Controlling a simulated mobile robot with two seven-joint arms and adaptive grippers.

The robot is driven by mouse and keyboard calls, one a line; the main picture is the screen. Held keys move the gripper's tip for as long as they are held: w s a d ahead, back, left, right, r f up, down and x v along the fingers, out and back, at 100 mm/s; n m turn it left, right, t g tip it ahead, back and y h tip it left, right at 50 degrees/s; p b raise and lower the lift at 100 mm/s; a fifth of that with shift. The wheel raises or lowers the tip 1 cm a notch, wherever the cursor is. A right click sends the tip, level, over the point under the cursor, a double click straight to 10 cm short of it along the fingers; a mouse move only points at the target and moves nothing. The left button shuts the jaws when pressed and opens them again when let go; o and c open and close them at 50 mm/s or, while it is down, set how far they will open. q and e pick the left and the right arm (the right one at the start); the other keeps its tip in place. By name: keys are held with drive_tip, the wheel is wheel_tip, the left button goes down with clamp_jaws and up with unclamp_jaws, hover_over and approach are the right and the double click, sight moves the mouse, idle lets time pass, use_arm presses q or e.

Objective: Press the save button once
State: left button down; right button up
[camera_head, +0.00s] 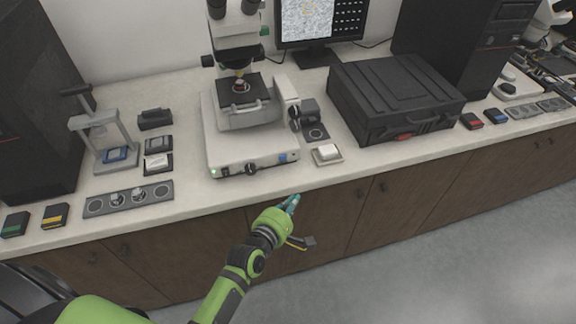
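A microscope (250,128) stands on the white bench. The front of its base has a dark knob (251,169), a green light at the left and a small blue button (283,158) at the right. A white block-like button (327,152) on a small pale plate lies on the bench to the right of the base. I cannot read any label that marks the save button. My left gripper (293,203), green with teal fingertips, is in front of the bench edge, below and apart from both. Its fingertips look together and empty. My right gripper is not in view.
A monitor (318,22) stands behind the microscope. A black case (394,97) lies to the right. A small press-like stand (103,138) and a grey tray with round wells (128,199) are at the left. The bench's front strip (225,194) is clear.

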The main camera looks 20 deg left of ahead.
sight(283, 158)
use_arm(q)
drive_tip(key=r, duration=0.1)
drive_tip(key=r+n, duration=0.1)
drive_tip(key=r, duration=0.1)
drive_tip(key=shift+w+d+t, duration=0.1)
drive_tip(key=shift+w+t, duration=0.15)
drive_tip(key=shift+t, duration=0.15)
drive_tip(key=w+a+b, duration=0.1)
drive_tip(key=w, duration=0.1)
drive_tip(key=w+a+b, duration=0.1)
drive_tip(key=w, duration=0.1)
drive_tip(key=w+a+b, duration=0.1)
drive_tip(key=w+a, duration=0.1)
drive_tip(key=shift+w+a+f, duration=0.1)
drive_tip(key=shift+w+f, duration=0.05)
drive_tip(key=shift+w, duration=0.05)
drive_tip(key=shift+w+a+b, duration=0.3)
drive_tip(key=shift+w+a, duration=0.05)
drive_tip(key=shift+w, duration=0.1)
idle(0.9)
drive_tip(key=shift+w+a, duration=0.2)
drive_tip(key=shift+w, duration=0.15)
